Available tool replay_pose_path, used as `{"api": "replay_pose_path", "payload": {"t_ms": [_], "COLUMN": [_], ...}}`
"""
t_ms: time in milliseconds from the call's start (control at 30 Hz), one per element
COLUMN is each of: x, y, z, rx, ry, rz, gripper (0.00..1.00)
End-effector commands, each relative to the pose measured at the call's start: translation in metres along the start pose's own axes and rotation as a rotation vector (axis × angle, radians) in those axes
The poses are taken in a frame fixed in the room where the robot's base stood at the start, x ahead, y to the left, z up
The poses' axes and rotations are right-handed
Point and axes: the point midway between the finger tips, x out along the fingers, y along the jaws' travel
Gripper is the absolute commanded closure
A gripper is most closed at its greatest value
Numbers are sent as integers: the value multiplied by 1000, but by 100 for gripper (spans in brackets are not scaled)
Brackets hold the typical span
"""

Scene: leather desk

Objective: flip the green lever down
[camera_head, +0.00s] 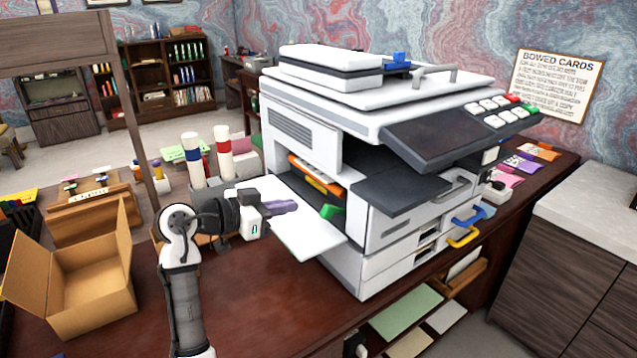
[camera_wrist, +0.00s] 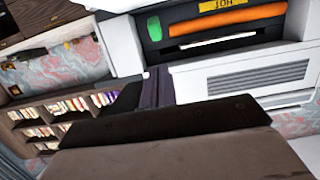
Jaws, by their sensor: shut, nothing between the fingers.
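The green lever (camera_head: 330,211) sits at the left side opening of the white copier (camera_head: 300,145), near the lower right of the opening. It also shows in the wrist view as a green knob (camera_wrist: 154,28) beside an orange bar (camera_wrist: 225,24) and a yellow label reading "HOT". My gripper (camera_head: 290,207) is shut and empty, with its purple-grey fingers over the open white side panel (camera_head: 305,232), left of the lever and apart from it.
An open cardboard box (camera_head: 75,275) stands on the desk at left. Red- and blue-banded white bottles (camera_head: 193,160) stand behind my arm. The copier's grey tray (camera_head: 400,188) juts out right of the opening. The desk in front of the copier is clear.

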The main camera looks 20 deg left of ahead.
Motion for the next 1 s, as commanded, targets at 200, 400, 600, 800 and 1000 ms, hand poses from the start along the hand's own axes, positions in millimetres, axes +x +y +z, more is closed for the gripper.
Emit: {"api": "replay_pose_path", "payload": {"t_ms": [200, 400, 600, 800, 1000], "x": [17, 54, 85, 99, 101], "y": [1, 2, 1, 1, 1], "z": [-3, -3, -2, 0, 1], "rx": [-3, -2, -4, -2, -2], "ry": [-16, -17, -16, -15, -15], "rz": [3, 4, 2, 1, 1], "gripper": [100, 100, 100, 100, 100]}}
